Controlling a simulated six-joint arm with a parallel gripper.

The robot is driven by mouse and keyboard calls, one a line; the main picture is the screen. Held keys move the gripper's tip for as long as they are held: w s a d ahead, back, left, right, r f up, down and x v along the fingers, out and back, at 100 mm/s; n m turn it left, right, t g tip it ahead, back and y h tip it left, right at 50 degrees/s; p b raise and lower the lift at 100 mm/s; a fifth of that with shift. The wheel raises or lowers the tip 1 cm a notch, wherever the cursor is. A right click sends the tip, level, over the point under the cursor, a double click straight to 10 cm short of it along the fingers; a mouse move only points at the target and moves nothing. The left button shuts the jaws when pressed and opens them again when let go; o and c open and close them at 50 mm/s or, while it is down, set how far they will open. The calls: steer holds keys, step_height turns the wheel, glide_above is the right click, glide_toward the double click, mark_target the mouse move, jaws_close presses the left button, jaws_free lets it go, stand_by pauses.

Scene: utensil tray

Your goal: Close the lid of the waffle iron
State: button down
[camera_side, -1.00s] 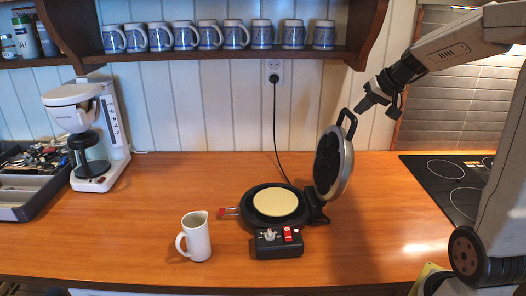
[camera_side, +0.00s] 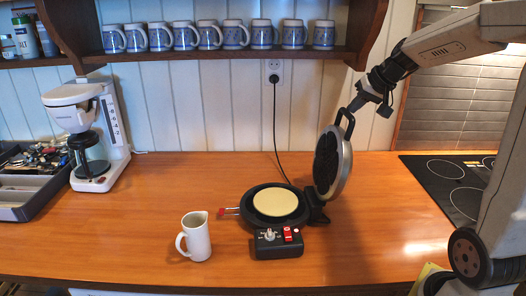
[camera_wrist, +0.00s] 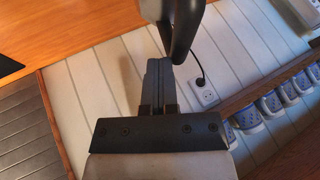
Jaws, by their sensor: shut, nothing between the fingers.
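The waffle iron (camera_side: 250,220) stands on the wooden counter with pale batter (camera_side: 275,202) on its lower plate. Its round lid (camera_side: 345,172) stands open, nearly upright, on the right side. The lid's black loop handle (camera_side: 348,121) points up. My gripper (camera_side: 354,107) is shut and empty, with its fingertips right at the top of the handle. In the wrist view the closed fingers (camera_wrist: 158,68) lie close beside the dark handle (camera_wrist: 184,30); I cannot tell whether they touch.
A white jug (camera_side: 197,238) stands left of the iron. A coffee maker (camera_side: 95,150) and utensil tray (camera_side: 25,195) are far left. A mug shelf (camera_side: 220,55) hangs behind. A black cooktop (camera_side: 440,180) is at right. The counter around the iron is mostly clear.

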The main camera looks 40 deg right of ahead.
steer(key=w+a+f+n+g+h, duration=0.2)
steer(key=w+a+g+h, duration=0.45)
steer(key=w+a, duration=1)
steer(key=w+a+f, duration=0.2)
steer(key=a+f, duration=0.1)
steer(key=f, duration=0.2)
steer(key=w+a+f+h, duration=0.1)
steer(key=w+a+f, duration=0.1)
steer(key=a+f, duration=0.2)
steer(key=w+a+f+n+h, duration=0.1)
steer(key=a+f, duration=0.3)
steer(key=f, duration=0.4)
steer(key=shift+w+f+g, duration=0.15)
steer(key=shift+w+g, duration=0.2)
steer(key=shift+w, duration=0.5)
steer(key=shift+h, duration=0.25)
steer(key=v, duration=0.7)
steer(key=shift+a+r, duration=0.25)
steer(key=shift+r, duration=0.05)
steer(key=shift+d, duration=0.1)
